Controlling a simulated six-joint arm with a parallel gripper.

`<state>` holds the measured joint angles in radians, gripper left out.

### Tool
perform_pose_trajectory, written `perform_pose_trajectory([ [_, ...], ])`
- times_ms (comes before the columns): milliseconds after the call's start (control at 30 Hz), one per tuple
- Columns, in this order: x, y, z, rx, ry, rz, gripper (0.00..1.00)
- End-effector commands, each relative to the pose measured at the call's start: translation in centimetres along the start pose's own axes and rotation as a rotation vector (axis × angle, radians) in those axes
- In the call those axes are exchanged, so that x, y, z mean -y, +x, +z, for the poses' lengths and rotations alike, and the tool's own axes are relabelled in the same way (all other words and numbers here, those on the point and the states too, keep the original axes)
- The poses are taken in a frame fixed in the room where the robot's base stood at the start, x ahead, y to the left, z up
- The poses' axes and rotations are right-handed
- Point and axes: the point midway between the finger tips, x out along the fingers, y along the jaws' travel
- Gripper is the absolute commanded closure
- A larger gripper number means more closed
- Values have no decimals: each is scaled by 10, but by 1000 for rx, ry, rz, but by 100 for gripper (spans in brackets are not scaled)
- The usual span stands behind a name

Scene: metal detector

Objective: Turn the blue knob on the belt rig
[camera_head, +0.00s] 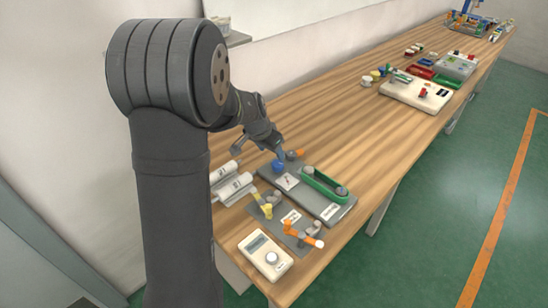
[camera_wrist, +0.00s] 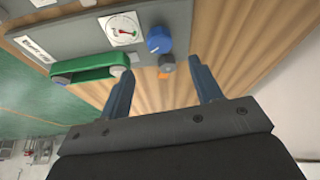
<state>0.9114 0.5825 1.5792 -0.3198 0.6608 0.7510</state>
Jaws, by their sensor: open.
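The blue knob (camera_wrist: 159,40) stands on the grey plate of the belt rig (camera_wrist: 75,25), beside a round gauge with a red and green scale. In the head view the blue knob (camera_head: 278,166) is at the plate's far left end, by my gripper (camera_head: 277,152). The green belt (camera_head: 324,184) runs along the plate's right side. In the wrist view my gripper (camera_wrist: 163,90) is open and empty. Its two blue-grey fingers are spread apart, and the knob appears beyond them, between their lines. I cannot tell whether either finger touches it.
A small grey knob (camera_wrist: 167,64) and an orange piece sit close to the blue knob. White cylinders (camera_head: 232,187) lie left of the rig. A white meter box (camera_head: 265,254) and a plate with yellow and orange parts stand nearer. Bare wood lies behind the rig.

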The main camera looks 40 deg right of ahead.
Motion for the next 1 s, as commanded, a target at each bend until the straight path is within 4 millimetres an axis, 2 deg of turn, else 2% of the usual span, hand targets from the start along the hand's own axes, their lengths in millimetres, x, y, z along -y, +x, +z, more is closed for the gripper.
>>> perform_pose_trajectory([
  [33,1,-12,-1,-3,-1,-2,41],
  [200,1,-46,0,-2,0,-2,41],
  [400,0,-74,0,-1,0,0,41],
  [600,0,-84,0,0,0,0,41],
  [1000,0,-81,0,2,0,1,41],
])
